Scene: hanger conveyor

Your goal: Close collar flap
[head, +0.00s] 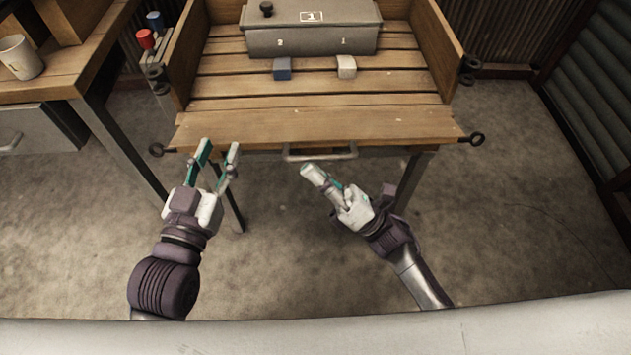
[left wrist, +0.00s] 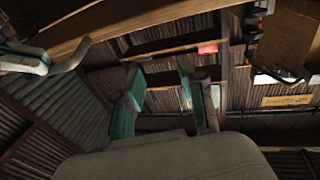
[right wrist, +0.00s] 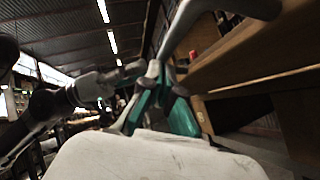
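A wooden collar with side walls (head: 437,45) stands on a table. Its front flap (head: 315,125) is folded down and lies roughly flat towards me, with a metal handle (head: 320,154) on its front edge. My left gripper (head: 219,152) is open and empty, in front of the flap's left part; its parted fingers (left wrist: 160,80) also show in the left wrist view. My right gripper (head: 310,172) is just in front of and below the handle. In the right wrist view its fingertips (right wrist: 163,72) are close together near a grey bar; I cannot tell whether they touch it.
A grey box (head: 313,40) stands inside the collar, with a blue block (head: 282,68) and a white block (head: 346,66) in front of it. A side table with a mug (head: 20,57) is at the left. Metal eyelets (head: 476,139) stick out at the flap's ends. The floor around is clear.

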